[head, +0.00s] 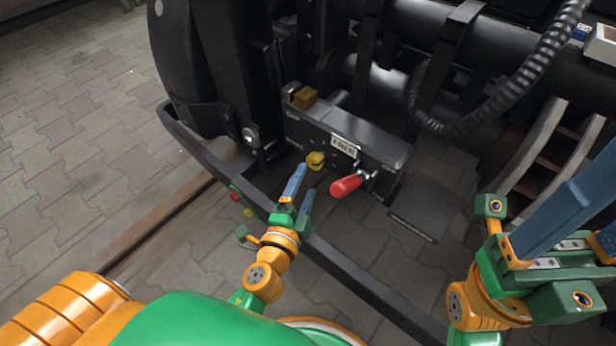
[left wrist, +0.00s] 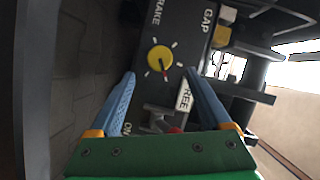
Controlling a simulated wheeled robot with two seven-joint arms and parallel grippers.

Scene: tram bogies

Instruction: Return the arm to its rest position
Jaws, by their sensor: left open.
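My left gripper (head: 305,180) is open and empty, just in front of a dark control box (head: 385,147). In the left wrist view its two blue fingers (left wrist: 160,74) stand apart, with a round yellow knob (left wrist: 160,59) beyond and between their tips. The knob (head: 316,160) carries a dark pointer and pale marks around it. A red-handled lever (head: 346,185) sticks out of the box, right of the gripper. My right gripper (head: 565,245) is at the right edge, its fingertips cut off by the frame.
A black rail (head: 365,280) runs across in front of the box, below my left gripper. Red and green buttons (head: 236,196) sit on it at the left. A ribbed hose (head: 500,105) and dark bogie parts lie behind. Paved floor (head: 75,120) is clear at the left.

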